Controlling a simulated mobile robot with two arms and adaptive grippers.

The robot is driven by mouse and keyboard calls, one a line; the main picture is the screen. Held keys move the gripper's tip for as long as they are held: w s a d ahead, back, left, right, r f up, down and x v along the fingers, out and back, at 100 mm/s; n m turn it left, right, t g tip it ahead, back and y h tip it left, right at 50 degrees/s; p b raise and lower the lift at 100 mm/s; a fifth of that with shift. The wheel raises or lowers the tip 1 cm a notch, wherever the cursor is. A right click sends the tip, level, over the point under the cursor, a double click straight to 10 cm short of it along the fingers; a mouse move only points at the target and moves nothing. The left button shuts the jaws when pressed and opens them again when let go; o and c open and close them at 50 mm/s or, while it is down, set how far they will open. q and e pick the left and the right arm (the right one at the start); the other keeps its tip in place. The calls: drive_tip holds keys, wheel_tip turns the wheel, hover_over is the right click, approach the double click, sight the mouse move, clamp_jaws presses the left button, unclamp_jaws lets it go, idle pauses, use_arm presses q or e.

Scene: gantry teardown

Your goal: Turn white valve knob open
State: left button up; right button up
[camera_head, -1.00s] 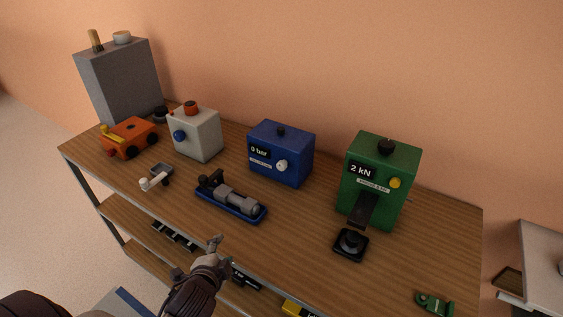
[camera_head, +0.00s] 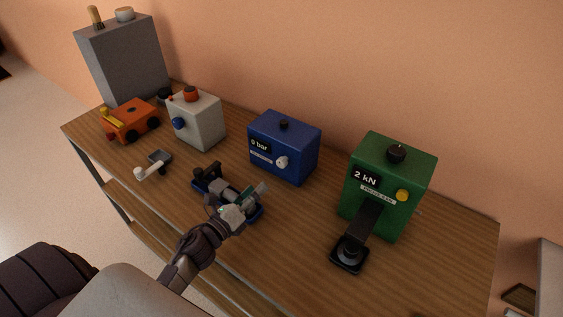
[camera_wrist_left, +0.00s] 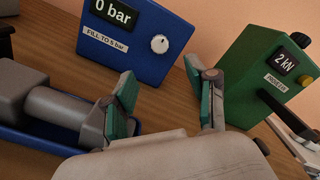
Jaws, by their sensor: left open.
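The white valve knob (camera_head: 282,162) is on the front face of the blue box (camera_head: 262,130), which has a "0 bar" display. In the left wrist view the white knob (camera_wrist_left: 159,44) shows above the gap between my fingers, on the blue box (camera_wrist_left: 118,50) with a "FILL TO 6 bar" label. My left gripper (camera_head: 250,200) is open and empty, over the right end of the blue tray with the grey cylinder part, in front of the box and apart from the knob. It also shows in the left wrist view (camera_wrist_left: 165,100) with green finger pads. My right gripper is not in view.
The grey cylinder part (camera_wrist_left: 60,105) lies close to my left finger. A green press (camera_head: 392,180) with a "2 kN" display stands at the right. A white box (camera_head: 200,120) and an orange box (camera_head: 130,121) stand at the left. Bare tabletop (camera_head: 300,215) lies between tray and press.

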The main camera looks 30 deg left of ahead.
sight(280, 165)
use_arm(q)
drive_tip(key=w, duration=0.3)
drive_tip(key=w+d+p, duration=0.1)
drive_tip(key=w, duration=0.2)
drive_tip(key=w+p, duration=0.1)
drive_tip(key=w, duration=0.3)
drive_tip(key=shift+w+d+r, duration=0.1)
drive_tip(key=shift+d, duration=0.1)
drive_tip(key=shift+w+d, duration=0.1)
drive_tip(key=shift+w, duration=0.65)
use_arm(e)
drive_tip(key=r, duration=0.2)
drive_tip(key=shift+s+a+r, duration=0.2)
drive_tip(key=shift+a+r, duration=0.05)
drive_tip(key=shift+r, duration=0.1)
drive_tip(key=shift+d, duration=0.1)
use_arm(q)
clamp_jaws()
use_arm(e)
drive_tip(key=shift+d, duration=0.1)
